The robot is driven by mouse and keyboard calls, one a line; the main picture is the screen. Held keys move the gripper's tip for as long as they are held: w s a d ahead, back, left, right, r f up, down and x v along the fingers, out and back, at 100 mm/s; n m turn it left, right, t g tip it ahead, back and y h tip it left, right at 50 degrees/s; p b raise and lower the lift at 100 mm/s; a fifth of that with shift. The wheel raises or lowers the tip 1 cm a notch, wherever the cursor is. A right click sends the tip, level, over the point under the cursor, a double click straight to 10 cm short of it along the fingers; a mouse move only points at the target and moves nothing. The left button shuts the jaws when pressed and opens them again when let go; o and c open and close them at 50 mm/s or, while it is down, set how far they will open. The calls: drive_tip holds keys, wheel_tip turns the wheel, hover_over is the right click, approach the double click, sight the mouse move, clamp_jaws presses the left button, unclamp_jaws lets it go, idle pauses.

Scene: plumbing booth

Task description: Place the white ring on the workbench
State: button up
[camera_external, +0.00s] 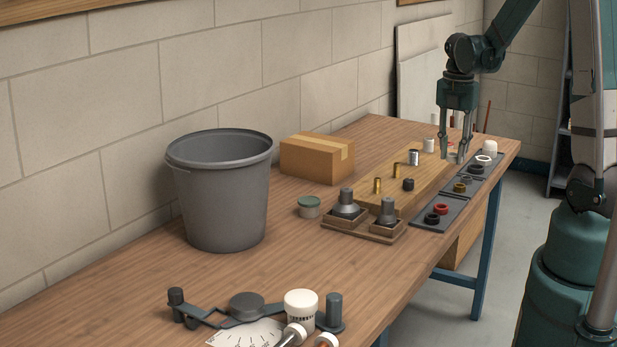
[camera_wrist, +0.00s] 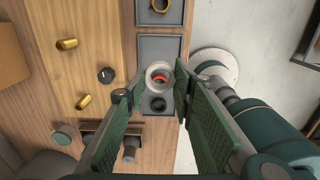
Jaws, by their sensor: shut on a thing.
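My gripper (camera_external: 455,157) is above the far part of the workbench (camera_external: 330,250), pointing down. In the wrist view its fingers (camera_wrist: 160,74) are closed in on a pale white ring (camera_wrist: 150,70), which sits between the fingertips. A red ring (camera_wrist: 160,79) shows through its opening, lower down on a grey tray. In the external view the held ring is small and hard to make out. Another white ring (camera_external: 483,160) lies at the far end of the row of grey trays.
A grey bucket (camera_external: 220,195) and cardboard box (camera_external: 312,160) stand left; bare wood lies in front.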

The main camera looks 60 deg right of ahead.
drive_tip(key=w+a+r+n+b, duration=0.1)
drive_tip(key=w+a+n, duration=0.15)
drive_tip(key=a, duration=0.75)
drive_tip(key=w+a+r+n+b, duration=0.15)
drive_tip(key=w+a, duration=0.25)
drive_tip(key=a, duration=0.6)
drive_tip(key=s+a+n, duration=0.3)
drive_tip(key=a+n, duration=0.2)
drive_tip(key=a, duration=1.7)
wheel_tip(320, 180, down, 6)
drive_tip(key=shift+d+r+b, duration=0.1)
drive_tip(key=shift+b, duration=0.25)
drive_tip(key=shift+f+b, duration=0.55)
drive_tip(key=shift+f, duration=2.45)
drive_tip(key=shift+f, duration=0.1)
